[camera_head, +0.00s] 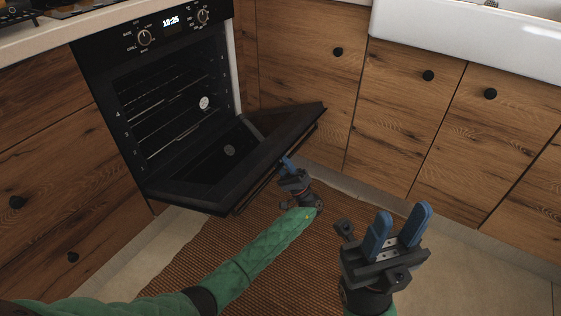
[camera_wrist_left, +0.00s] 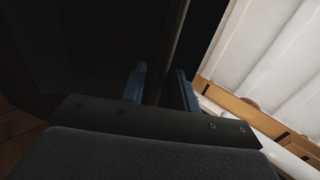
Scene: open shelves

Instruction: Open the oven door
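The oven (camera_head: 170,95) has a black front, and its door (camera_head: 190,188) is swung well down, showing racks inside. The door's handle bar runs along its outer edge, and a bar also shows in the left wrist view (camera_wrist_left: 174,45). My left gripper (camera_head: 287,162) is at the door's outer edge, low over the mat. In the left wrist view (camera_wrist_left: 161,82) its blue fingers are apart with the bar between them, and gaps seem to show beside the bar. My right gripper (camera_head: 398,232) is open and empty, well to the right of the door.
Wooden cabinets with black knobs (camera_head: 428,76) stand right of the oven, below a white sink (camera_head: 470,35). More wooden drawers (camera_head: 40,150) stand to the left. A brown woven mat (camera_head: 215,245) covers the floor before the oven. The tiled floor at the right is clear.

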